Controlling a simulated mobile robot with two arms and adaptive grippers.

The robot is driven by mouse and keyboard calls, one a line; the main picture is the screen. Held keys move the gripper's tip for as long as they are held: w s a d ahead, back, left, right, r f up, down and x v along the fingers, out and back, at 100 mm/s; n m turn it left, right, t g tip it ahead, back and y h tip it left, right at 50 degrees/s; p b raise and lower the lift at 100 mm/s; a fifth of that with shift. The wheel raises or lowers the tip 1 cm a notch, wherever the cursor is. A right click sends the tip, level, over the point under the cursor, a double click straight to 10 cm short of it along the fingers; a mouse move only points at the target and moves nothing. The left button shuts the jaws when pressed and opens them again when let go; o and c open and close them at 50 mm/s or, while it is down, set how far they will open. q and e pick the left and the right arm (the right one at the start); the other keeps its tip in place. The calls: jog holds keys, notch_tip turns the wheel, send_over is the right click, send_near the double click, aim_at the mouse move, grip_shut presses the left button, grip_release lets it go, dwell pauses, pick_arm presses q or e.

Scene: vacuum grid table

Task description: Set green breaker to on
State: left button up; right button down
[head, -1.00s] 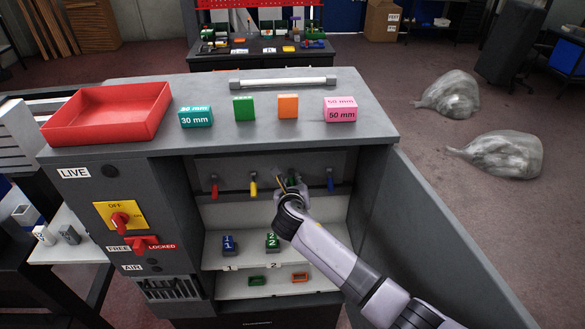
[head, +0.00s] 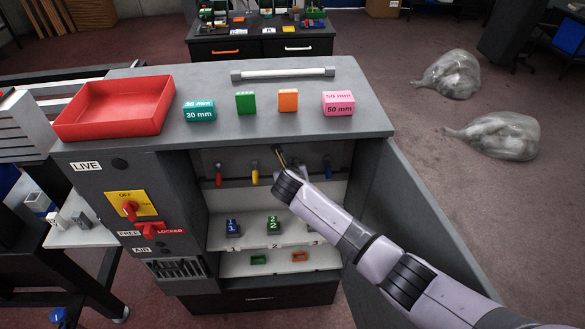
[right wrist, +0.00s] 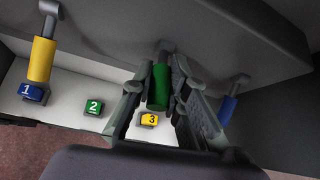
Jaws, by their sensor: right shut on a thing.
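The green breaker (right wrist: 160,85) is a green handle on a grey stem, hanging down in the right wrist view. My right gripper (right wrist: 157,92) has its dark fingers on both sides of it and is shut on it. In the head view my right gripper (head: 287,163) is inside the open cabinet at the breaker row, and my wrist hides the green handle there. The red breaker (head: 219,178), yellow breaker (head: 255,175) and blue breaker (head: 328,171) also hang down in that row. My left gripper is not in view.
Numbered blocks stand on the shelf below, including blue 1 (head: 232,227), green 2 (head: 273,225) and yellow 3 (right wrist: 149,120). The open cabinet door (head: 425,235) is at the right. A red tray (head: 75,130) and several coloured blocks sit on the cabinet top.

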jog(key=c, duration=1.6)
grip_release()
jog(key=shift+o, duration=0.2)
jog(key=v, duration=1.2)
